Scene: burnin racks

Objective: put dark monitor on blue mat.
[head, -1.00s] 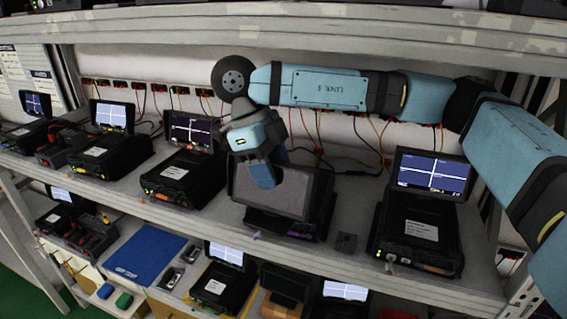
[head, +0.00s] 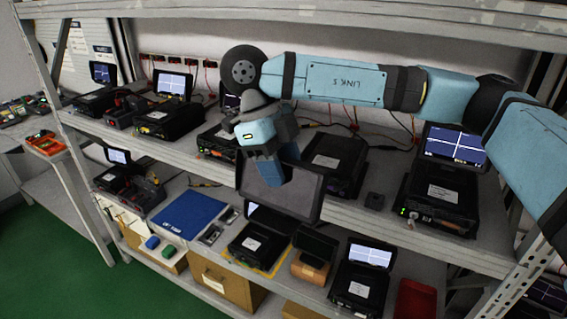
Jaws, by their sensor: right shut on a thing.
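The dark monitor (head: 300,196), a black panel with a blank screen, is held by its upper edge in my right gripper (head: 271,173). The fingers are shut on it. It hangs tilted in front of the upper shelf's edge, apart from the black unit (head: 335,158) behind it. The blue mat (head: 189,214) lies flat on the lower shelf, to the left of and below the monitor, with nothing on it. My left gripper is out of view.
Lit units stand along the upper shelf, one (head: 441,195) at the right. On the lower shelf, small grey parts (head: 219,226) lie beside the mat, then a lit unit (head: 257,243) and another dark screen (head: 315,244) on a brown block. A red bin (head: 413,300) stands at lower right.

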